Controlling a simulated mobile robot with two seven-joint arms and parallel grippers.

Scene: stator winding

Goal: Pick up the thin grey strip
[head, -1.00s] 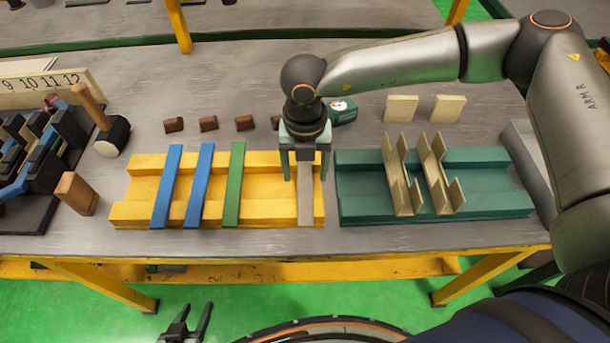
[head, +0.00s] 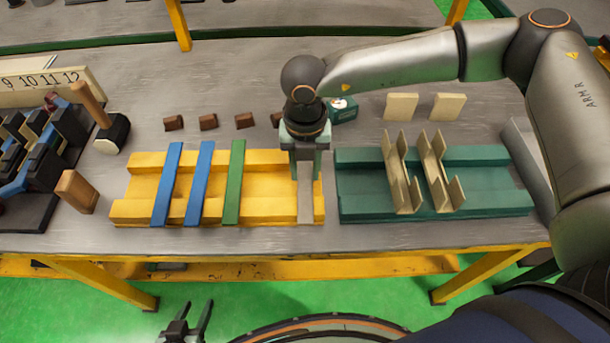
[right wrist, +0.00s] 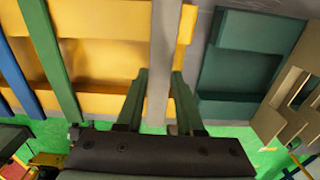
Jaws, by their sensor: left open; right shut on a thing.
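The thin grey strip (head: 305,203) lies across the right end of the yellow rack (head: 270,206). My right gripper (head: 305,176) points down over the strip, with a finger on each side, shut on it. In the right wrist view the strip (right wrist: 163,60) runs between the two green fingers of the right gripper (right wrist: 161,78). The strip still appears to lie on the rack; any gap beneath it cannot be seen. My left gripper (head: 196,322) is open and empty at the bottom of the head view, below the table's front edge.
Two blue strips (head: 167,186) and a green strip (head: 234,183) lie on the same rack. A green rack (head: 360,207) with two cream folded pieces (head: 402,175) stands close on the right. Small brown blocks (head: 208,122) and a mallet (head: 111,138) lie behind and left.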

